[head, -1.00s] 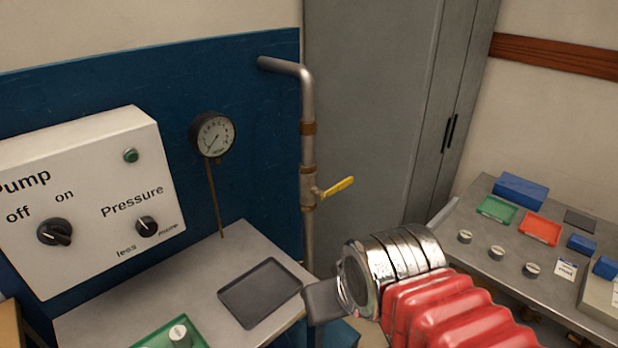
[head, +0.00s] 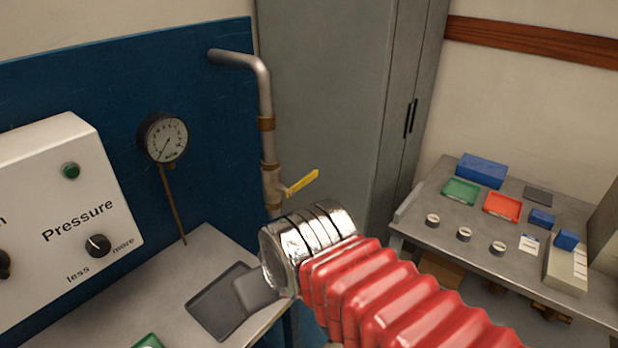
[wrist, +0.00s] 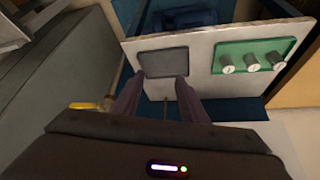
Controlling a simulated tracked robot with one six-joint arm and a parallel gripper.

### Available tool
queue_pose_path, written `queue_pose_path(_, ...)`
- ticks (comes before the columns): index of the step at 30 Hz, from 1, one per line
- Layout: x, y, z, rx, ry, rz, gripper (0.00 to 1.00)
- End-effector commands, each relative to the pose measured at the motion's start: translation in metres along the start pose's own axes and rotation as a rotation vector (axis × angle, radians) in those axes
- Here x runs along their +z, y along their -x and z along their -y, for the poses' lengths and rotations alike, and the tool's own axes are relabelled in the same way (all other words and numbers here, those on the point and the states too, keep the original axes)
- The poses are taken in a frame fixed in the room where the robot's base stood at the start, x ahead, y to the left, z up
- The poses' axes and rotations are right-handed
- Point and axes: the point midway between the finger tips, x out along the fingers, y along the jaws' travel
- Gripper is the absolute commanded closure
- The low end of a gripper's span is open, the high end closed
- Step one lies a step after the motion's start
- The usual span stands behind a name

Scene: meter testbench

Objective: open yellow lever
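The yellow lever (head: 302,182) sticks out to the right and slightly up from a valve on the vertical metal pipe (head: 266,145). In the wrist view a yellow piece, apparently the lever (wrist: 86,105), shows at the left, outside and beside my left finger. In the head view my arm end is in front of and below the lever and covers the lower pipe.
A pressure gauge (head: 163,138) and a white pump panel (head: 60,215) are at the left. A dark tray (head: 213,303) lies on the near bench. A grey cabinet (head: 340,90) stands behind the lever. A side bench (head: 450,215) with trays and weights is at the right.

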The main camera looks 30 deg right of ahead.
Motion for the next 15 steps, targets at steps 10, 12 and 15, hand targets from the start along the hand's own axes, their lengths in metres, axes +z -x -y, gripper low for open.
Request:
queue_pose_path(10,-0.059,-0.032,-0.042,0.118,0.128,-0.109,0.60)
queue_pose_path(12,-0.078,-0.042,-0.059,0.159,0.181,-0.144,0.60)
queue_pose_path(15,-0.103,-0.056,-0.083,0.216,0.261,-0.190,0.60)
